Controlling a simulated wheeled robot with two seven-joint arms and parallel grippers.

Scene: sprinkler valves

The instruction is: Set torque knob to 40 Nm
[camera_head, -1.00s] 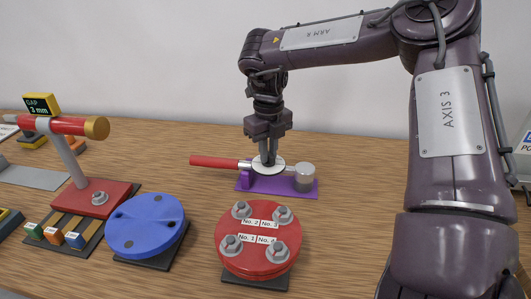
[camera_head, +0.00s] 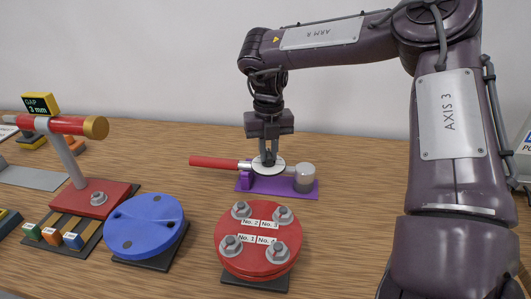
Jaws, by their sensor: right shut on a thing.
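The torque tool lies on a purple stand (camera_head: 284,187), with a red handle (camera_head: 214,162) pointing left and a grey cylinder (camera_head: 304,178) at its right end. A white round dial (camera_head: 262,171) sits in its middle, and its markings are too small to read. My right gripper (camera_head: 268,161) points straight down over the dial and is shut on the torque knob, which the fingers mostly hide. My left gripper is out of view.
A red disc (camera_head: 246,218) with several numbered bolts stands in front of the tool. A blue disc (camera_head: 157,219) is to its left.

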